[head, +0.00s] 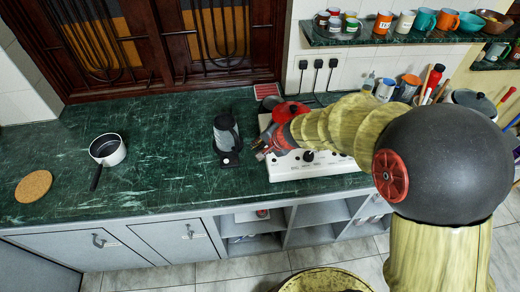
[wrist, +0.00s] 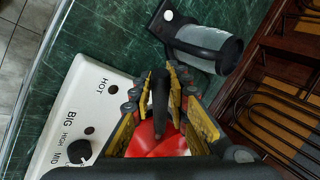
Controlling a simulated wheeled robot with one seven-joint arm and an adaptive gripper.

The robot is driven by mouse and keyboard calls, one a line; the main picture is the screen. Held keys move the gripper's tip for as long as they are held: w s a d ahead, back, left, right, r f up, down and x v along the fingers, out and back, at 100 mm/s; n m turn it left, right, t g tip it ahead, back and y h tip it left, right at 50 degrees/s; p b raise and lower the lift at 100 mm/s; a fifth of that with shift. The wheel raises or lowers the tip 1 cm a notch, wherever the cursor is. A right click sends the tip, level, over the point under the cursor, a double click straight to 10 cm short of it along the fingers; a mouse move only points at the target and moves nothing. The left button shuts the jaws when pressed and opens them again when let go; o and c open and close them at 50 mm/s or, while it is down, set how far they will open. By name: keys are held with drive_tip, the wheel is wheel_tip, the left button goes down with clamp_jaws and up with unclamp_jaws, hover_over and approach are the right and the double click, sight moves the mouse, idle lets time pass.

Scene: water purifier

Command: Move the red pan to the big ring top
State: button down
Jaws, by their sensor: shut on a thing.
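The red pan (head: 290,108) shows partly behind my arm, over the back left of the white hob (head: 318,170). In the wrist view its red body (wrist: 155,142) is below my fingers, and its black handle (wrist: 159,92) stands between them. My gripper (head: 263,148) is shut on this handle; the fingers also show in the wrist view (wrist: 160,85). The hob's front panel (wrist: 88,108) carries the words HOT, BIG, HIGH and MID and a black knob. The big ring is hidden by the pan and my arm, so I cannot tell whether the pan touches it.
A grey and black kettle (head: 226,135) stands close to the left of my gripper. A small white pot (head: 107,150) and a cork mat (head: 34,186) lie farther left. Cups and utensils crowd the back right, below a shelf (head: 345,38). The counter's left middle is clear.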

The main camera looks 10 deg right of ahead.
drive_tip(key=c, duration=1.7)
unclamp_jaws()
drive_tip(key=s+d+r+n+p, duration=0.3)
drive_tip(key=s+r+n+p, duration=0.15)
drive_tip(key=s+r, duration=1.25)
drive_tip(key=s+d+r+n+h, duration=0.1)
drive_tip(key=s+d+r, duration=0.1)
drive_tip(key=s, duration=0.2)
drive_tip(key=s+d+r+n+h, duration=0.1)
drive_tip(key=s+d+r+n, duration=0.1)
drive_tip(key=s+d, duration=0.1)
drive_tip(key=s+d+r+n+h, duration=0.1)
drive_tip(key=s+d+r+n, duration=0.1)
drive_tip(key=s, duration=0.2)
drive_tip(key=shift+s+d+r+n+g+h+b, duration=0.25)
drive_tip(key=shift+s+r+g+h+b, duration=0.05)
drive_tip(key=shift+r+b, duration=0.1)
